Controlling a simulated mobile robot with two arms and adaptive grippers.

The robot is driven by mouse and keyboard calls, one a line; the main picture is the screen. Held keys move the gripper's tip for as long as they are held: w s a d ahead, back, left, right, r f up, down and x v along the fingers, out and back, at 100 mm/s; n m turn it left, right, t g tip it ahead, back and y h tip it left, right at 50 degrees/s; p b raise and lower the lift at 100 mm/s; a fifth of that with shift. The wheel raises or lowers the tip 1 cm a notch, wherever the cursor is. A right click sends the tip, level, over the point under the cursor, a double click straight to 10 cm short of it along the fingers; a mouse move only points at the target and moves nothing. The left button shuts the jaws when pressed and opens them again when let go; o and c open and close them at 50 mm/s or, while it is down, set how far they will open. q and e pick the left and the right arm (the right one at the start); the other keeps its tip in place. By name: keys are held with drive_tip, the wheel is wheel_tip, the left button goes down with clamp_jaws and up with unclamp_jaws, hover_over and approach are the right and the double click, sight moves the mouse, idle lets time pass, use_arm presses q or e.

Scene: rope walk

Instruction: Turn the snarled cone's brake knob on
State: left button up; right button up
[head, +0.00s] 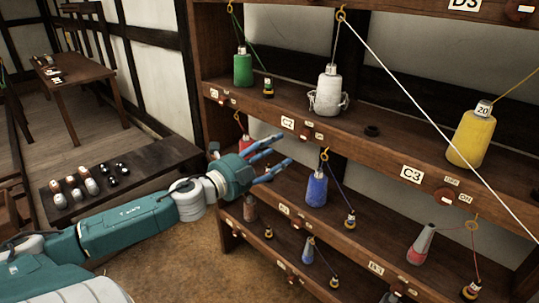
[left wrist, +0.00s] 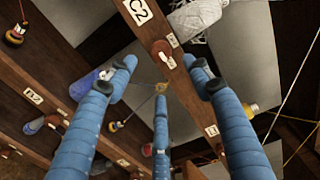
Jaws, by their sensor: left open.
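The snarled cone is a white cone (head: 328,92) with loose thread bunched around its base. It stands upright on the C2 shelf, and its lower part shows at the top of the left wrist view (left wrist: 196,14). Its brake knob (head: 306,135) is a small red-brown disc on the shelf's front edge, right of the C2 label. The knob shows in the left wrist view (left wrist: 161,51) beyond the fingertips, with small white labels beside it. My left gripper (head: 275,158) is open and empty, below and left of the knob, apart from it. My right gripper is not in view.
A blue cone (head: 317,187) stands on the shelf below, close to my fingers. A green cone (head: 243,68) and a yellow cone (head: 470,135) flank the white one. A taut white thread (head: 430,110) runs down rightwards. A low dark bench (head: 140,172) stands left.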

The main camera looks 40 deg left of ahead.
use_arm(q)
drive_tip(key=shift+s+a, duration=0.1)
drive_tip(key=shift+s, duration=0.8)
